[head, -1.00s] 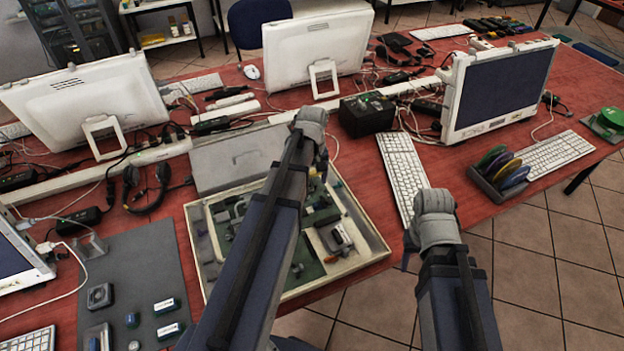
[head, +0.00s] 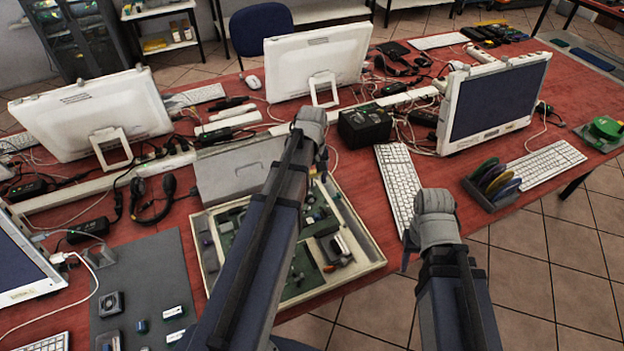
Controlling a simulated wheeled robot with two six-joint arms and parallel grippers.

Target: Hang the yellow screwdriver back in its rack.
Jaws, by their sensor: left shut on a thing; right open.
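I cannot make out the yellow screwdriver or its rack for certain in the head view. My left gripper (head: 321,160) is over the back part of an open case, near its raised grey lid. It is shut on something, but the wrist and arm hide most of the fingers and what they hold. My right gripper (head: 408,250) is open, just right of the case and near the table's front edge, below the white keyboard. I see nothing in it.
The open case (head: 372,262) holds green and grey parts. A black box (head: 365,127), a white keyboard (head: 398,185) and a holder with coloured discs (head: 492,187) stand to the right. Monitors and cables crowd the back. A grey mat (head: 150,270) with small items lies left.

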